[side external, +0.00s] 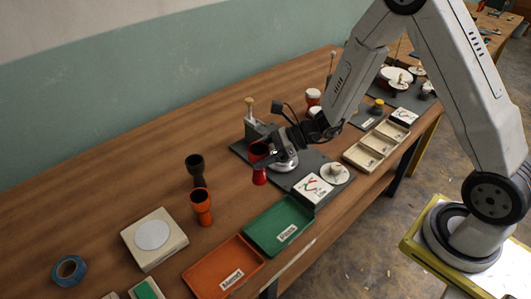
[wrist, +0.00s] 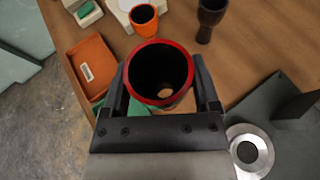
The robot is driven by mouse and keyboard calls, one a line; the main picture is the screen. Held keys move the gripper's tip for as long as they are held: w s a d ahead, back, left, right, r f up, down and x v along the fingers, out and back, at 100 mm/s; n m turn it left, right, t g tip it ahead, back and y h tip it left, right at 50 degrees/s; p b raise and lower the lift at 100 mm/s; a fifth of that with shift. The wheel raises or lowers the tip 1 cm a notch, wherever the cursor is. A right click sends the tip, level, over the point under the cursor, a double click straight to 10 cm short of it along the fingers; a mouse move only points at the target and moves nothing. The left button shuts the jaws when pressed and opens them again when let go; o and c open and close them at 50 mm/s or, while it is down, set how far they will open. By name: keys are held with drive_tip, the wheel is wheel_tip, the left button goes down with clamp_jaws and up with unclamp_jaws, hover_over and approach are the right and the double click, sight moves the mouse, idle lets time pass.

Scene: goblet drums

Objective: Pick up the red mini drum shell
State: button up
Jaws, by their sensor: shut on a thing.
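The red mini drum shell (side external: 260,173) is a small goblet shape with a dark hollow inside. In the wrist view its red rim (wrist: 160,99) faces the camera, between the two dark fingers. My gripper (side external: 266,156) is shut on the shell; the fingers (wrist: 160,85) lie on either side of it. In the side view the shell is upright near the left edge of the grey board (side external: 310,158). I cannot tell for certain whether its foot touches anything below.
An orange shell (side external: 201,207) and a black shell (side external: 196,172) stand to the left. A green tray (side external: 262,238), an orange tray (side external: 205,272) and a pale block with a round disc (side external: 145,258) are nearer the front. A metal ring fixture (wrist: 250,150) is close beside my gripper.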

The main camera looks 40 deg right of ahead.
drive_tip(key=s+d+r, duration=0.1)
drive_tip(key=s+r, duration=0.2)
drive_tip(key=s, duration=0.4)
drive_tip(key=shift+s+d+r, duration=0.15)
drive_tip(key=shift+s, duration=0.05)
idle(0.4)
